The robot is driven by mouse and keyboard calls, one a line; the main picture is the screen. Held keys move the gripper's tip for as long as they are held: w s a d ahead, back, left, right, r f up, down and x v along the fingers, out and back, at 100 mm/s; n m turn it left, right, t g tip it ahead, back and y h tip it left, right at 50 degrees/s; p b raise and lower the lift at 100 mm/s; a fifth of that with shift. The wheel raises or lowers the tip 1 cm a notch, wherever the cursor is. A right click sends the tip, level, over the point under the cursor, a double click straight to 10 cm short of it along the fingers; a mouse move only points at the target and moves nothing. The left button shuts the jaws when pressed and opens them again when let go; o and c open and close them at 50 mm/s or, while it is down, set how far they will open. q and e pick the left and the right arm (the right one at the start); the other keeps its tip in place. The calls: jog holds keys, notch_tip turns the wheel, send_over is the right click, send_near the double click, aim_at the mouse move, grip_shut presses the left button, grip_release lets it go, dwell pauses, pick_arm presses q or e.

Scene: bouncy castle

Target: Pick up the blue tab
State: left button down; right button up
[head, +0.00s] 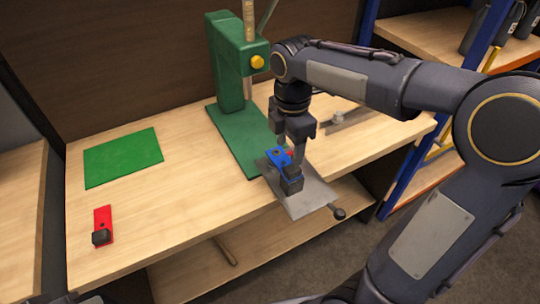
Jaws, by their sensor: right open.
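The blue tab (276,157) lies on the grey metal plate (309,198), beside a dark block at its near end. My right gripper (290,150) points down right over the blue tab, with its fingertips close to it. It is open; whether the fingers touch the tab I cannot tell. My left gripper is not in view.
A green press (232,75) with a green base stands behind the plate. A green mat (124,157) and a red tab (103,222) with a dark block lie on the left of the wooden table (190,200). The table's middle is clear. Shelves (430,40) stand at right.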

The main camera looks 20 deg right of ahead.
aim_at(287, 170)
notch_tip(287, 170, down, 7)
jog(key=shift+s+a+f, duration=0.1)
jog(key=shift+f, duration=0.1)
jog(key=shift+c, duration=0.2)
jog(key=c, duration=1)
jog(key=shift+r, duration=0.1)
